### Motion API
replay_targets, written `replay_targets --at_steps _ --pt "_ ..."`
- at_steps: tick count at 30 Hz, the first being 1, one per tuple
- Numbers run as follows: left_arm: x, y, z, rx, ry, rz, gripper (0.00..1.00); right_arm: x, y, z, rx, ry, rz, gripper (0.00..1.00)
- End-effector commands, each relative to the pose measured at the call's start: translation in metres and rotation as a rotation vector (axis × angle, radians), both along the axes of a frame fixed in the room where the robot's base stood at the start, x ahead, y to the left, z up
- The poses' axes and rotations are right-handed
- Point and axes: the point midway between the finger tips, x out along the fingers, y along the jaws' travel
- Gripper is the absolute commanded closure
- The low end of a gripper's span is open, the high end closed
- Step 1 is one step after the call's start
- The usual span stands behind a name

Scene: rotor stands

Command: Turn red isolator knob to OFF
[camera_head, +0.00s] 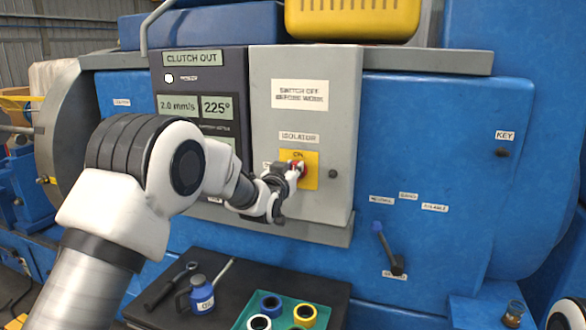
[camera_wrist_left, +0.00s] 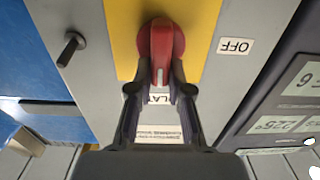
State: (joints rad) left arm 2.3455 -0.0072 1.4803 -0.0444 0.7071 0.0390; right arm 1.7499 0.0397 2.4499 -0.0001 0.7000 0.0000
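The red isolator knob (camera_head: 299,168) sits on a yellow plate (camera_head: 312,172) on the grey panel, below the ISOLATOR label. In the left wrist view the knob (camera_wrist_left: 160,42) shows its white line pointing toward the ISOLATOR label, the ON side. The OFF label (camera_wrist_left: 236,46) is to the right there, beside the plate. My left gripper (camera_head: 290,182) is at the knob in the head view. In the wrist view its fingers (camera_wrist_left: 161,80) flank the knob's bar and appear closed on it. My right gripper is out of view.
A dark display panel (camera_head: 205,60) reading CLUTCH OUT adjoins the grey panel (camera_head: 335,65). A blue-handled lever (camera_head: 388,246) is at lower right. Below, a dark table holds a blue bottle (camera_head: 202,296) and a green tray (camera_head: 282,303) with coloured rings. A yellow crate (camera_head: 352,20) is above.

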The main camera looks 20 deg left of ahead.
Motion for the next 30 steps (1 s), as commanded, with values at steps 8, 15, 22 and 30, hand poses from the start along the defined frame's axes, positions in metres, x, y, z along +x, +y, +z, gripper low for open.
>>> replay_targets --at_steps 8,15,22,30 --pt "0.0 0.0 -0.001 -0.007 0.001 0.0 1.0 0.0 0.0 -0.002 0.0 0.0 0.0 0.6" --pt "0.0 0.002 -0.003 -0.073 0.003 0.0 1.0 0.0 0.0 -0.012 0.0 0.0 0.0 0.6" --pt "0.0 0.004 -0.006 -0.222 0.009 -0.001 1.0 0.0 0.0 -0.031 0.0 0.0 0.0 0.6" --pt "0.0 0.008 -0.007 -0.471 0.017 -0.001 1.0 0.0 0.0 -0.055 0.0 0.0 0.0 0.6"
